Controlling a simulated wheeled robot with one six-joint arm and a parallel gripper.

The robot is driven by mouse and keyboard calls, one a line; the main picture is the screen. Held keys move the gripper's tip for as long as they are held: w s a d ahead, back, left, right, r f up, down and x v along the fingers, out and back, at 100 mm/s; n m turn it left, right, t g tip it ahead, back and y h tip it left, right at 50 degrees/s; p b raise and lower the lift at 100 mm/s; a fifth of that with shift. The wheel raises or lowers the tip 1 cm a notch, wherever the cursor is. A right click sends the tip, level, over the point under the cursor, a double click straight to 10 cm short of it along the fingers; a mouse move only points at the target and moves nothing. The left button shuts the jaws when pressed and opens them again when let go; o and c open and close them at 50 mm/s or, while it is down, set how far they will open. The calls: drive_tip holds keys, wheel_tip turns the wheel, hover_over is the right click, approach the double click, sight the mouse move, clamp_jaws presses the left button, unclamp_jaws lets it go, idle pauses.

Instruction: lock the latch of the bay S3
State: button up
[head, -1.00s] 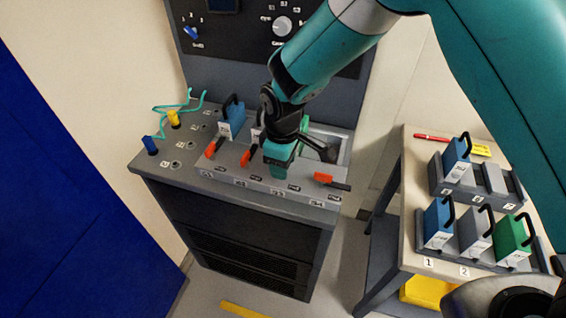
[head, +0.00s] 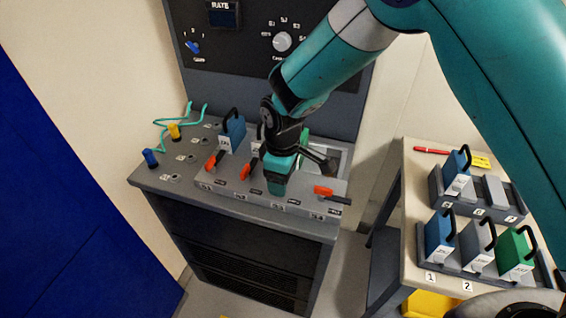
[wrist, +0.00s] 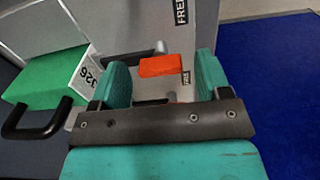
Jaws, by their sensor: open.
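The orange latch handle (wrist: 160,65) lies between the two fingers of my gripper (wrist: 163,78) in the wrist view, with a gap to the right finger. The gripper is open. A FREE label shows beside the handle. A green module with a white number label (wrist: 45,85) stands at the left there. In the head view my gripper (head: 278,188) is down over the front strip of the console, between the second orange latch (head: 248,169) and the rightmost one (head: 325,192). It hides the S3 latch there. The green module (head: 304,135) is mostly hidden behind my wrist.
The leftmost orange latch (head: 213,160) and a blue module (head: 233,134) are on the console's left. Blue and yellow plugs with teal cables lie further left. A side table (head: 420,180) at right holds several modules in racks. A dark control panel (head: 250,45) rises behind.

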wheel_tip(320, 180, up, 17)
drive_tip(key=b, duration=0.2)
drive_tip(key=shift+r+b, duration=0.15)
drive_tip(key=shift+b, duration=0.25)
drive_tip(key=s+d+r+m+y, duration=0.1)
drive_tip(key=s+d+m, duration=0.1)
drive_tip(key=s+d, duration=0.2)
drive_tip(key=s+d+r+m+y, duration=0.1)
drive_tip(key=s+d, duration=0.3)
drive_tip(key=s, duration=0.7)
drive_tip(key=s+d+r+m+y, duration=0.1)
drive_tip(key=s+d+m+y, duration=0.1)
drive_tip(key=s+d, duration=0.3)
drive_tip(key=shift+s+r+m, duration=0.2)
drive_tip(key=shift+s+m, duration=0.7)
drive_tip(key=shift+s, duration=0.3)
